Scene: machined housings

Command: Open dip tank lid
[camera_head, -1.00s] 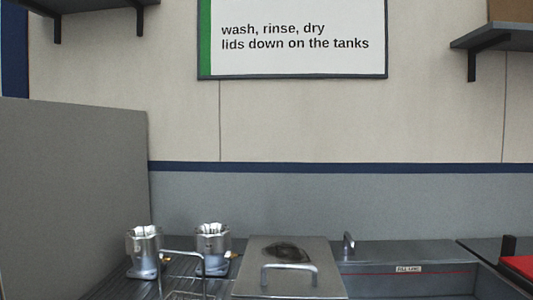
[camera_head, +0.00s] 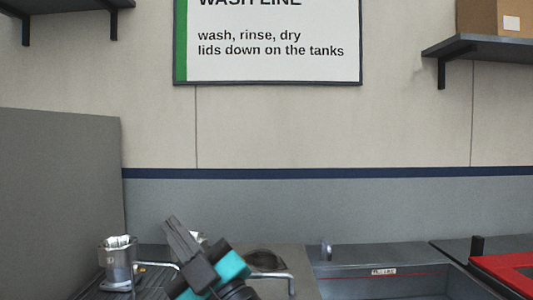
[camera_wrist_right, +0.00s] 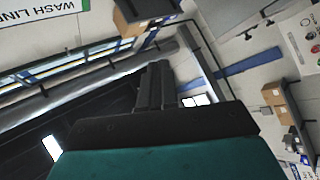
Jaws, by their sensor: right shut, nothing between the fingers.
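The grey metal dip tank lid (camera_head: 292,256) lies closed at the bottom middle of the head view. A dark oval patch shows on it, and its bar handle (camera_head: 272,276) is partly covered by my right gripper. My right gripper (camera_head: 174,224) is shut and empty, rising from the bottom edge left of the handle with its fingers tilted up and left. In the right wrist view its dark fingers (camera_wrist_right: 156,82) are together, with walls and shelving beyond them. My left gripper is in neither view.
A machined housing (camera_head: 117,262) stands at the left by a wire handle (camera_head: 158,264); another is mostly hidden behind my right gripper. An open basin (camera_head: 395,288) with a red line is right of the lid.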

